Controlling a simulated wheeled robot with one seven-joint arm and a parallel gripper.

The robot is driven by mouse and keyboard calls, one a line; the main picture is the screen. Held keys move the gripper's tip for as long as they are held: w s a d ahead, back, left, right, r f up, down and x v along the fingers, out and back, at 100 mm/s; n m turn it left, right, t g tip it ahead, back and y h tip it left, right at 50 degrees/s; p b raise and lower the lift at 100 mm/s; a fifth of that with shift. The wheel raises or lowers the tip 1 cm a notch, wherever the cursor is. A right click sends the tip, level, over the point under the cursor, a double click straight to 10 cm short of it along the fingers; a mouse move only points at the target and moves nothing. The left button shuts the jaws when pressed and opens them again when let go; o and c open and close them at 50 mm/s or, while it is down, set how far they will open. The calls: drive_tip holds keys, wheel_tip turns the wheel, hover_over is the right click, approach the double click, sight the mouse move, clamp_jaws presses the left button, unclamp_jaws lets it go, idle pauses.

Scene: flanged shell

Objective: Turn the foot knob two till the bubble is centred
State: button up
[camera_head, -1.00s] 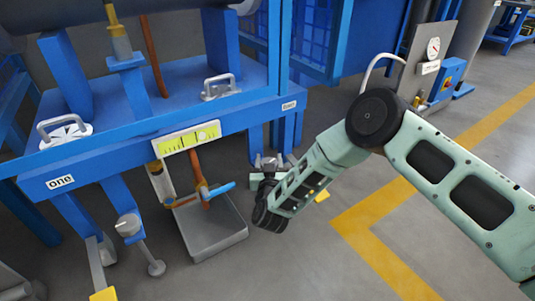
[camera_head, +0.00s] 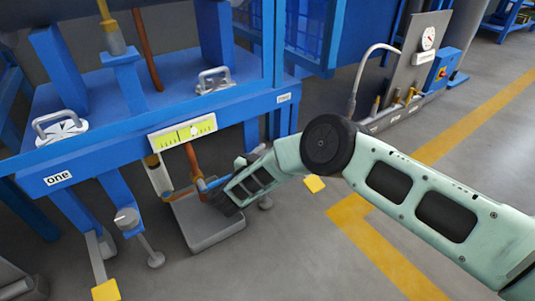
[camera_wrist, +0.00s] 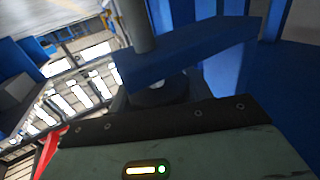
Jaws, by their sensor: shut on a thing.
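The level vial (camera_head: 183,133) is a yellow-green strip on the front beam of the blue frame. Its bubble (camera_head: 196,130) looks right of the vial's middle. My gripper (camera_head: 248,160) is below the beam, under the label "two" (camera_head: 283,98), mostly hidden behind my own arm. In the wrist view a dark round knob (camera_wrist: 165,92), foot knob two, sits under a blue bar (camera_wrist: 190,55) just ahead of my palm. My gripper is shut on it; the fingertips are hard to make out there. The foot's round pad (camera_head: 265,203) stands on the floor.
Foot knob one (camera_head: 127,220) is at the left, below the label "one" (camera_head: 58,178). A grey tray (camera_head: 205,238) lies beneath orange and white pipes, close to my wrist. A gauge panel (camera_head: 425,50) stands at the back right. The floor at right is open.

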drive_tip(key=shift+f, duration=0.1)
drive_tip(key=o, duration=1)
wheel_tip(320, 180, up, 10)
drive_tip(key=p, duration=0.6)
drive_tip(key=shift+p, duration=0.3)
